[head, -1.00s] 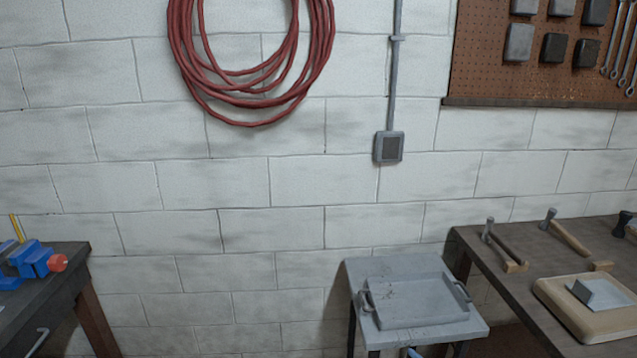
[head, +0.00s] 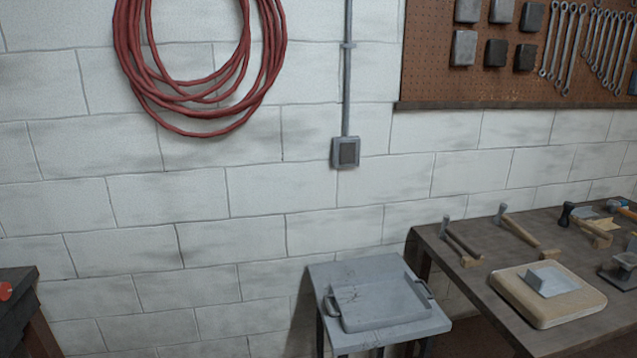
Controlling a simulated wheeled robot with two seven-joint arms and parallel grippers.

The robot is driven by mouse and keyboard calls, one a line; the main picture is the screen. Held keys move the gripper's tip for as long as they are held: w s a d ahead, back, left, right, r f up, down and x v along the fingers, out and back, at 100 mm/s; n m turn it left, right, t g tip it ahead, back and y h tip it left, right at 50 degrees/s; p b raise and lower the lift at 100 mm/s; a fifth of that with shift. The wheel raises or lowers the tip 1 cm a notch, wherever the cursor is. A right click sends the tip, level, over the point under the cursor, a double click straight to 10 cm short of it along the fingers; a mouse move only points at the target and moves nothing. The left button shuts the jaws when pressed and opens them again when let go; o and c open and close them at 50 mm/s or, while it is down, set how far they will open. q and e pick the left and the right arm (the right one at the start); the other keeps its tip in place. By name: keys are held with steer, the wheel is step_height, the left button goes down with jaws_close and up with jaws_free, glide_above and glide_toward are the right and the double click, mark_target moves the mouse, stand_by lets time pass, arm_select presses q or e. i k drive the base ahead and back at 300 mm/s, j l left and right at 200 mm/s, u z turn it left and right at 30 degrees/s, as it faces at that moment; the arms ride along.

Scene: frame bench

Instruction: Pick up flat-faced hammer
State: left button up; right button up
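Several hammers lie along the back of the dark bench (head: 470,290) at the right. One (head: 461,240) at the bench's left end has a grey head and a dark handle. Beside it is one (head: 519,230) with a grey head and a lighter wooden handle. Farther right is one (head: 586,225) with a black head and a wooden handle. A blue-headed tool (head: 619,207) lies near the right picture edge. I cannot tell which hammer is flat-faced. Neither of my grippers is in view.
A grey tray (head: 383,322) with two handles sits on a small grey stand (head: 330,284) left of the bench. A pale board (head: 508,293) bears a grey block (head: 551,281). A dark metal tool (head: 623,270) stands right of it. Another bench (head: 14,316) is at far left.

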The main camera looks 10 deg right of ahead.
mark_target(503, 207)
steer(key=z, duration=1.35)
steer(key=l, duration=0.1)
